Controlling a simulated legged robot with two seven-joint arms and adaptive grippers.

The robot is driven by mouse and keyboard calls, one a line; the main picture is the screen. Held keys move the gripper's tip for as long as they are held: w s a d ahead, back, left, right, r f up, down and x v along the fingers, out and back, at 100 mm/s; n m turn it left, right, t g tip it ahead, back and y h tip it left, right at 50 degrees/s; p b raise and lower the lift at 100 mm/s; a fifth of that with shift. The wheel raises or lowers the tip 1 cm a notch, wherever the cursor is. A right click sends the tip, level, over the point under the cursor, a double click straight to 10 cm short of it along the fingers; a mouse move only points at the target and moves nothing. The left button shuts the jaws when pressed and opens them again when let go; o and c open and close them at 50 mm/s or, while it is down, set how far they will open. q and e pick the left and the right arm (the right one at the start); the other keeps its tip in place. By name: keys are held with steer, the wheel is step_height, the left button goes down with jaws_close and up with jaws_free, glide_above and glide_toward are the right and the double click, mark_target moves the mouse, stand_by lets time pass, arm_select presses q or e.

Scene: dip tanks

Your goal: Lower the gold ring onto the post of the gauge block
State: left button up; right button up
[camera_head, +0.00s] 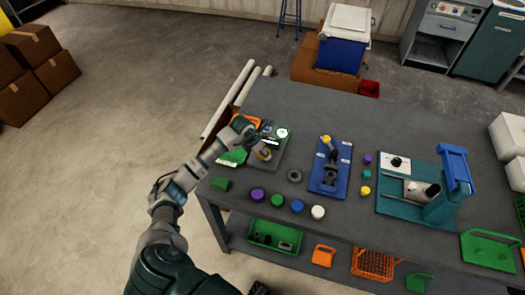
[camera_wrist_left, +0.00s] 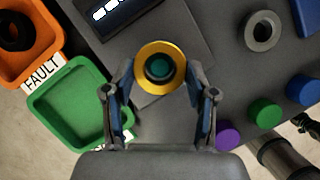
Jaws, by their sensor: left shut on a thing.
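The gold ring (camera_wrist_left: 141,77) is between the fingertips of my left gripper (camera_wrist_left: 160,84), which is shut on it. A teal round post top (camera_wrist_left: 159,67) shows inside the ring's hole. From above I cannot tell whether the ring is around the post or still over it. In the head view my left gripper (camera_head: 259,144) is over the grey plate (camera_head: 285,152) at the table's left end, and the ring (camera_head: 265,154) shows small there. The gauge block's body is mostly hidden. A small dark shape at the head view's bottom edge may be my right gripper (camera_head: 258,288); its jaws are unclear.
A green tray (camera_wrist_left: 72,105) and an orange bin (camera_wrist_left: 28,68) lie left of the gripper. A dark grey ring (camera_wrist_left: 262,31) and several coloured caps (camera_head: 277,200) are to the right. A blue fixture (camera_head: 329,170) stands farther right.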

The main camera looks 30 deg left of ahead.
arm_select(q)
steer(key=shift+a+f, duration=0.1)
steer(key=shift+f, duration=0.1)
steer(key=o, duration=1.6)
steer(key=shift+c, duration=0.2)
steer(key=shift+o, duration=1.3)
steer(key=shift+r, duration=0.1)
